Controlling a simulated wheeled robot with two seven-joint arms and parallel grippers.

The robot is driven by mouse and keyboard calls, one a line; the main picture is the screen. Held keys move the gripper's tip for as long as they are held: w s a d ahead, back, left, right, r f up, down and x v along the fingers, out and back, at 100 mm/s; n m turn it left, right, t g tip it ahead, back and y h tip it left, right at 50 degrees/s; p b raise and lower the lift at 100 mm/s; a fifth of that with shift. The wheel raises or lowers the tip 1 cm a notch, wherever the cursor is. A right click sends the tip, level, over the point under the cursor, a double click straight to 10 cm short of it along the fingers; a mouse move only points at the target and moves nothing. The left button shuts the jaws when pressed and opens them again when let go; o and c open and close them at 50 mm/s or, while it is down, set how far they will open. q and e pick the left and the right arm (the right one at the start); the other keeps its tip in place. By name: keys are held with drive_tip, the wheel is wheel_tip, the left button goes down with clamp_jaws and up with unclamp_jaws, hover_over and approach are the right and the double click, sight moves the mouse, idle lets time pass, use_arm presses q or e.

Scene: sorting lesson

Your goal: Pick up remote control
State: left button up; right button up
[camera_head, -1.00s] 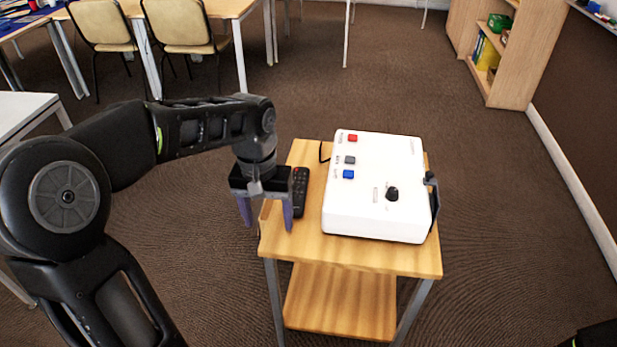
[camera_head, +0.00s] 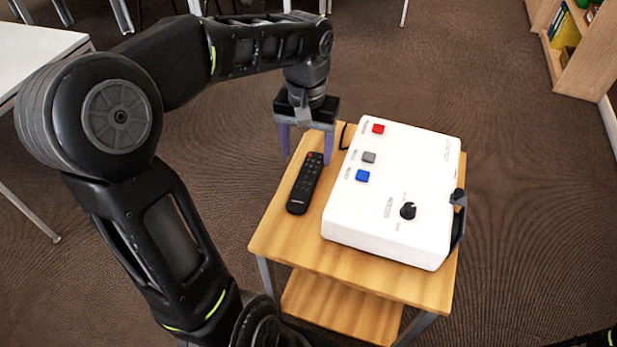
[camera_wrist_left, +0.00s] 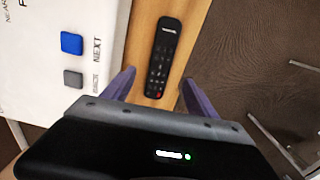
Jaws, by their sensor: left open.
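A black remote control (camera_head: 304,184) lies on the left side of a small wooden table, beside a white box. My left gripper (camera_head: 306,157) is open and empty, pointing down at the far end of the remote. In the left wrist view the remote (camera_wrist_left: 161,58) lies ahead of and between the two purple fingers of my left gripper (camera_wrist_left: 156,90). It is not gripped. My right gripper is not in view.
The white box (camera_head: 420,170) with red, grey and blue buttons and a black knob fills the table's right side. The wooden table (camera_head: 270,238) has bare top to the remote's left and front. A white table (camera_head: 40,48) stands at far left, and a wooden shelf (camera_head: 600,65) at far right.

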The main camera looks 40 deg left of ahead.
sight(306, 178)
use_arm(q)
drive_tip(key=shift+f, duration=1.25)
drive_tip(key=shift+f, duration=0.1)
wheel_tip(306, 178, down, 5)
drive_tip(key=shift+s, duration=0.1)
drive_tip(key=shift+c, duration=0.5)
clamp_jaws()
